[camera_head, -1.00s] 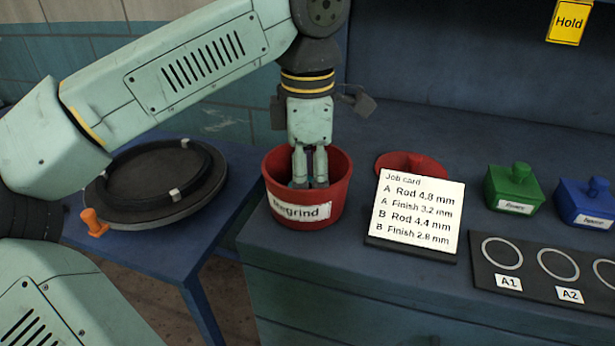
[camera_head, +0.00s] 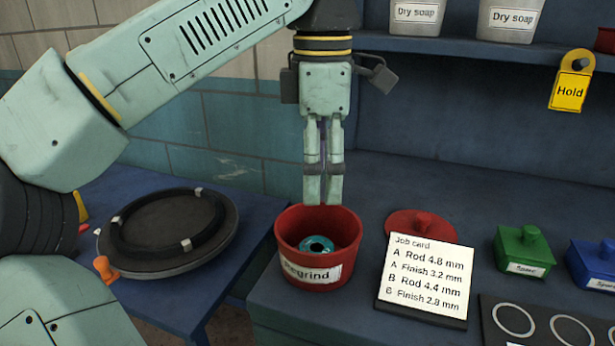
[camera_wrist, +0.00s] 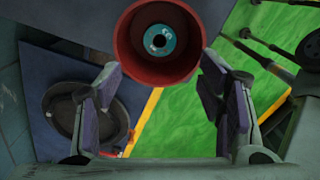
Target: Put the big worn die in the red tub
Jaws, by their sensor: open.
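The big worn die (camera_head: 316,246) is a teal ring with a dark centre hole. It lies inside the red tub (camera_head: 287,253), which has a white label ending in "egrind" and stands on the left end of the blue bench. In the wrist view the die (camera_wrist: 159,39) rests on the floor of the tub (camera_wrist: 127,62). My gripper (camera_head: 322,200) is above the tub's rim, pointing down, empty and apart from the die. In the wrist view its fingers (camera_wrist: 165,82) are spread wide.
A red lid (camera_head: 424,222) lies behind the job card (camera_head: 424,280), right of the tub. Green (camera_head: 524,252) and blue (camera_head: 597,265) boxes stand further right. A round dark tray (camera_head: 165,230) sits on the side table. A shelf (camera_head: 470,48) with soap tubs is above.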

